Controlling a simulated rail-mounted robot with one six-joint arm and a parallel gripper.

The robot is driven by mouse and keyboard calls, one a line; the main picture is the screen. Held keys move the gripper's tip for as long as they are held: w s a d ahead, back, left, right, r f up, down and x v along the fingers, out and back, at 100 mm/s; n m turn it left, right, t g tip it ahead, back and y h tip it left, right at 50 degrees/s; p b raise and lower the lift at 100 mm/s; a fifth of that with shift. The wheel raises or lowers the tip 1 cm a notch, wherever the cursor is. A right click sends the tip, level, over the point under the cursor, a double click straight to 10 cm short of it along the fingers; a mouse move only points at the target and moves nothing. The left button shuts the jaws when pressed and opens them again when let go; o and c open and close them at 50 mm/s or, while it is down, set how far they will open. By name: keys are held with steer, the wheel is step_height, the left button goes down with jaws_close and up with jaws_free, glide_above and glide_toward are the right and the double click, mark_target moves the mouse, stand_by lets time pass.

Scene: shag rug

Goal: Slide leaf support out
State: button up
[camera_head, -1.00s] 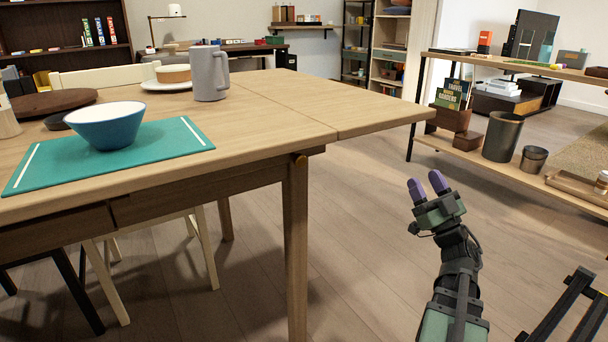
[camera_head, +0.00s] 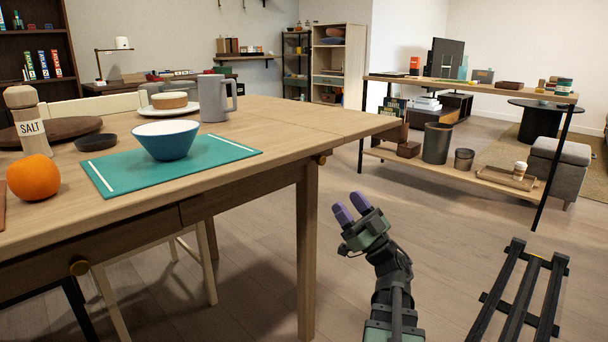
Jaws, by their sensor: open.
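The wooden table (camera_head: 262,136) stands at the left, with a leaf (camera_head: 345,124) at its right end, level with the top. A small round wooden knob (camera_head: 320,160) shows under the top near the right leg, perhaps the end of the leaf support; the rest of the support is hidden. Another round knob (camera_head: 79,267) is on the front drawer. My gripper (camera_head: 351,208) has purple fingertips spread apart, with nothing between them. It is to the right of the table leg, lower in the picture than the knob and apart from it.
On the table are a blue bowl (camera_head: 166,140) on a teal mat (camera_head: 235,152), a grey mug (camera_head: 213,97), an orange (camera_head: 33,178) and a salt shaker (camera_head: 27,120). A shelf unit (camera_head: 470,86) stands at the back right.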

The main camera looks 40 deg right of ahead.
mark_target(323, 164)
steer(key=p+x, duration=0.2)
steer(key=x, duration=0.1)
steer(key=p+x, duration=0.3)
steer(key=x, duration=0.1)
steer(key=d+p+x, duration=0.1)
steer(key=p+x, duration=0.1)
steer(key=x, duration=0.1)
steer(key=shift+w+a+r, duration=0.1)
steer(key=shift+r, duration=0.15)
steer(key=shift+w+a+r+p, duration=0.1)
steer(key=shift+w+a+p, duration=0.05)
steer(key=shift+w+p, duration=0.15)
jaws_close()
